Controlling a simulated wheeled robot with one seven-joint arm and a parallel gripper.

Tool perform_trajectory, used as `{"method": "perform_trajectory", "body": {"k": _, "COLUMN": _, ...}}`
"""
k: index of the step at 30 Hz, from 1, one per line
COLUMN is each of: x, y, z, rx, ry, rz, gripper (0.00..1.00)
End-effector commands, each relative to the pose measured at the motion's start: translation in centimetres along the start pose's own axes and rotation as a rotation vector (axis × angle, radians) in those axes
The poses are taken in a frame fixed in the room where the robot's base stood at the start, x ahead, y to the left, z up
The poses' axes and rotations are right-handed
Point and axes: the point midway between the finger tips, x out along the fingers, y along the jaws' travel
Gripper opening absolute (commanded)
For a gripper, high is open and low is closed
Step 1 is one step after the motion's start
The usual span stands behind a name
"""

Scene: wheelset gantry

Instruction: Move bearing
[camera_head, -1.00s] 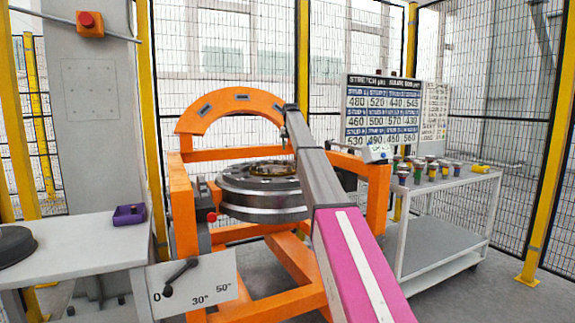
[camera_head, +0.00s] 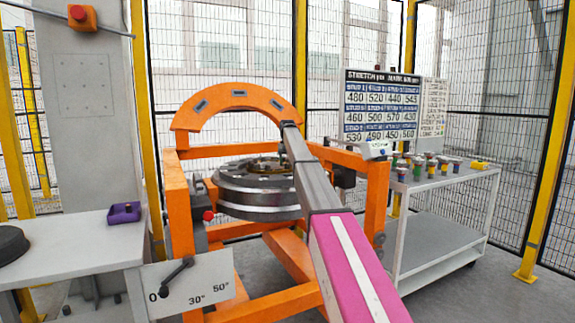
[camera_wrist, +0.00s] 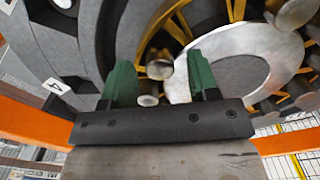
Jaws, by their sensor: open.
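A large round grey metal bearing (camera_head: 255,198) with a brassy top sits level inside the orange gantry frame (camera_head: 177,205). My arm reaches over the frame to the bearing's right side, and in the head view it hides part of the bearing and my gripper's fingers. In the wrist view my gripper (camera_wrist: 160,75) has two green fingers, spread apart with nothing held between them. Beyond them show a pale grey disc (camera_wrist: 250,75), yellow spokes and several round-headed studs. One stud head (camera_wrist: 159,68) appears between the fingers; whether they touch anything is unclear.
A white cart (camera_head: 445,183) with several coloured pots and a yellow item stands at right. A board of numbers (camera_head: 382,105) is behind it. A white table (camera_head: 85,240) at left holds a purple tray (camera_head: 124,213) and a dark disc (camera_head: 10,244). Mesh fencing encloses the place.

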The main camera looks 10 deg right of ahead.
Motion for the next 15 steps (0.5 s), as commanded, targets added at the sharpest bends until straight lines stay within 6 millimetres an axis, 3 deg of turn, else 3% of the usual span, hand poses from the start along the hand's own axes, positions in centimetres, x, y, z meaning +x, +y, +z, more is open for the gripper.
{"method": "perform_trajectory", "body": {"k": 10, "x": 0.78, "y": 0.00, "z": 0.00, "rx": 0.000, "ry": 0.000, "rz": 0.000, "gripper": 0.55}}
{"method": "perform_trajectory", "body": {"k": 11, "x": 0.77, "y": 0.00, "z": 0.00, "rx": 0.000, "ry": 0.000, "rz": 0.000, "gripper": 0.48}}
{"method": "perform_trajectory", "body": {"k": 15, "x": 0.75, "y": 0.00, "z": 0.00, "rx": 0.000, "ry": 0.000, "rz": 0.000, "gripper": 0.03}}
